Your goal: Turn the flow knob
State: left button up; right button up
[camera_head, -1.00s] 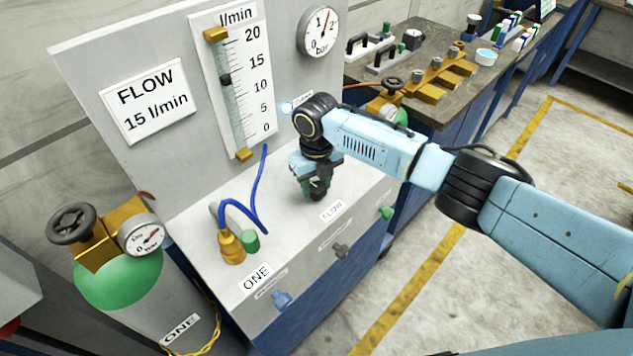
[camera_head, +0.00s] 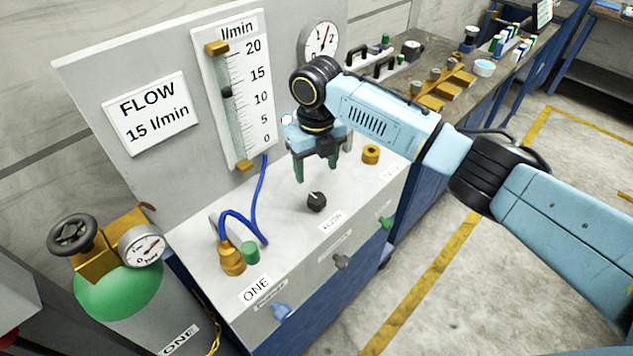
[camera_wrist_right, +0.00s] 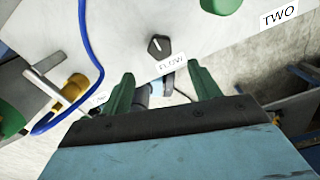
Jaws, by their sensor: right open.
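The flow knob (camera_head: 316,202) is a small black knob with a pale pointer line, on the light panel top beside the FLOW label (camera_head: 332,221). In the right wrist view the knob (camera_wrist_right: 159,46) sits beyond the fingertips, its line pointing up and slightly left. My right gripper (camera_head: 317,178) is above the knob and apart from it, open and empty, its green fingers pointing down. The fingers also show in the right wrist view. The flow gauge (camera_head: 232,95) has its dark float between 10 and 15. A sign (camera_head: 150,112) reads FLOW 15 l/min. My left gripper is not in view.
A blue hose (camera_head: 240,216) loops from a brass fitting (camera_head: 231,259) left of the knob. A brass fitting (camera_head: 370,155) stands to its right. A gas cylinder (camera_head: 120,290) with a gauge stands at left. The upright board (camera_head: 180,180) rises behind.

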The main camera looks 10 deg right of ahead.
notch_tip(320, 180, up, 4)
jog(key=shift+r, duration=0.1)
dwell(0.5)
